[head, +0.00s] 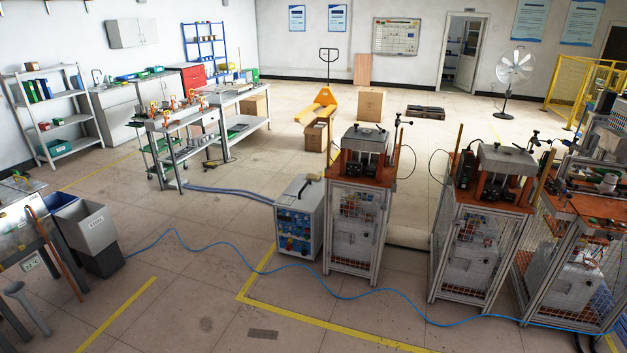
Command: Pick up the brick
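I cannot pick out a brick for certain in the head view; at this distance small items are too small to tell. Several small orange-and-metal items (172,106) stand on the long workbench (205,112) at the left middle. Neither of my grippers can be made out in this view.
Caged machine stands (352,235) and (470,250) fill the right, beside a blue-and-white cabinet (298,222). A blue cable (225,250) crosses the floor. Grey bins (95,235) stand at left. A yellow pallet jack (318,104) and boxes (371,104) are farther back.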

